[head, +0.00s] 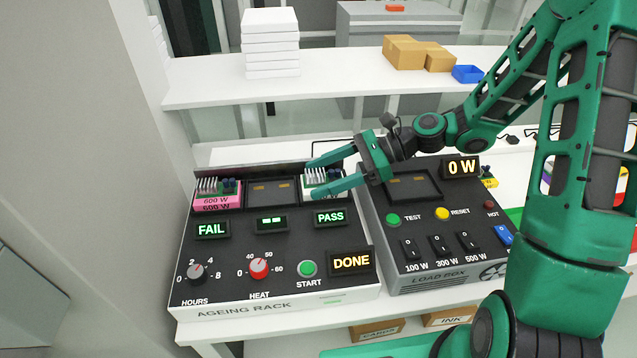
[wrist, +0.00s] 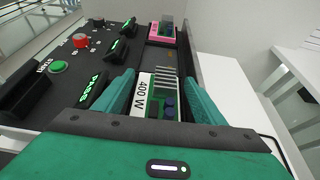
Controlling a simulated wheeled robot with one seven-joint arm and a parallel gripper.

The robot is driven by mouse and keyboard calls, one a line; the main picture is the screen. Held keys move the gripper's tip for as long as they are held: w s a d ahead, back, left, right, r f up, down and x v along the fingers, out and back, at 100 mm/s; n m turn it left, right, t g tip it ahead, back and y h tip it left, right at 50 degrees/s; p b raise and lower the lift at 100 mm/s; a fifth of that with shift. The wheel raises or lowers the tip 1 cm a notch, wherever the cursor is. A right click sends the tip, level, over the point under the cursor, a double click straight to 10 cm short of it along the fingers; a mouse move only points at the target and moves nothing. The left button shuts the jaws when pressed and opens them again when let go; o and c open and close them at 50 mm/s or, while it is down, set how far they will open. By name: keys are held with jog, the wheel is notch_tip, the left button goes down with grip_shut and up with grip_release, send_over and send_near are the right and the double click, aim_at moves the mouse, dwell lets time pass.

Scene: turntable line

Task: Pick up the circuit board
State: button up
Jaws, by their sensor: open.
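A white power unit marked 400 W, with a green circuit board (wrist: 160,104) and blue parts on it, sits in the right bay of the ageing rack (head: 240,308), above the PASS display (head: 331,217). My gripper (head: 312,178) is open, with one finger on each side of this white unit. In the wrist view the unit lies between the fingers; I cannot tell whether they touch it. A pink unit (head: 217,202) marked 600 W, with a green board and a metal heatsink, sits in the left bay above the FAIL display (head: 211,230).
The rack's middle bay (head: 270,193) is empty and its DONE sign (head: 351,262) is lit. The load box (head: 440,275), reading 0 W, stands close on the right with an empty bay. A white shelf (head: 330,86) with cartons runs behind.

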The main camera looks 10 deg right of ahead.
jog(key=c, duration=1)
jog(key=shift+r, duration=0.1)
